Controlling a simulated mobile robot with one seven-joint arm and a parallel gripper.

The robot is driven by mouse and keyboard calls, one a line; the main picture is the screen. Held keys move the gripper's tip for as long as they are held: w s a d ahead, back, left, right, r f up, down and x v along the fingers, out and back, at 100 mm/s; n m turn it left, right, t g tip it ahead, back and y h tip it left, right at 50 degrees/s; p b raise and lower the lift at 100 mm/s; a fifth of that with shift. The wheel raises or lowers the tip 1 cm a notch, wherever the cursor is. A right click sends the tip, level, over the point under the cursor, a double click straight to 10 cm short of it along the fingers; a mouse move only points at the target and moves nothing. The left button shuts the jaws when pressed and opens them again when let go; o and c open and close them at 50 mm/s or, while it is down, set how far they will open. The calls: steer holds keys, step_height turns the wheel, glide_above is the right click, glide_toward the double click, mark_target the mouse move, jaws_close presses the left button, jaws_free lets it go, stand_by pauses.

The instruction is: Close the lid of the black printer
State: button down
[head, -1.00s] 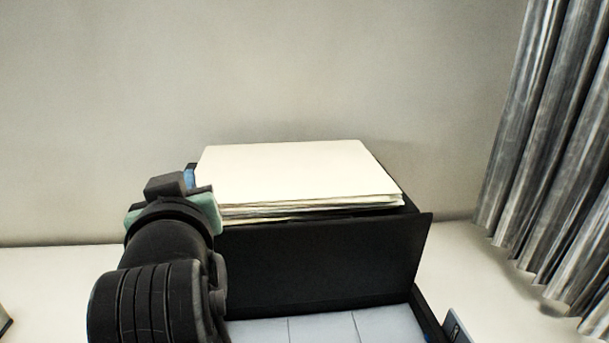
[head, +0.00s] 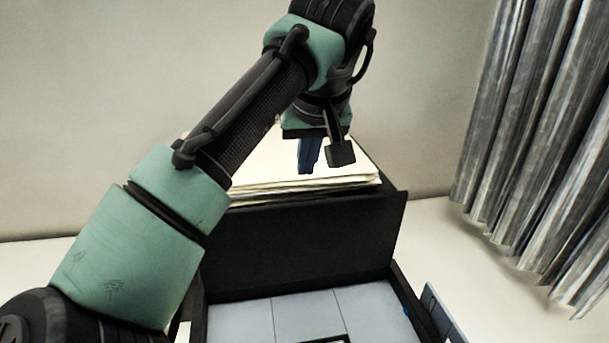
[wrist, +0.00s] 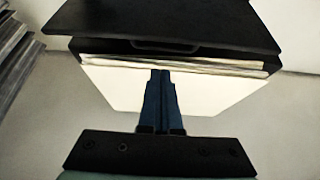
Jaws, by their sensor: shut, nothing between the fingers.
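The black printer (head: 399,279) stands on the white table with its lid (head: 310,243) raised, showing as an upright black panel. The lid also shows at the top of the wrist view (wrist: 170,20). A stack of cream paper (head: 270,172) lies behind the lid's top edge. My gripper (head: 308,170) is shut and empty, with its blue fingers pointing down over the paper, behind the raised lid. In the wrist view the fingertips (wrist: 161,74) are in front of the paper stack. I cannot tell whether they touch it.
A grey curtain (head: 530,140) hangs at the right. The wall (head: 130,80) is behind the printer.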

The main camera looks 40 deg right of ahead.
steer(key=p, duration=0.3)
glide_above(300, 237)
steer(key=w+d, duration=0.3)
step_height(300, 237, down, 7)
steer(key=shift+s+r, duration=0.1)
steer(key=shift+s, duration=0.05)
steer(key=shift+w+d+f+p, duration=0.15)
steer(key=shift+w+f+p, duration=0.15)
steer(key=shift+f, duration=0.3)
steer(key=shift+s, duration=0.1)
steer(key=shift+f+b, duration=0.15)
steer(key=shift+b, duration=0.2)
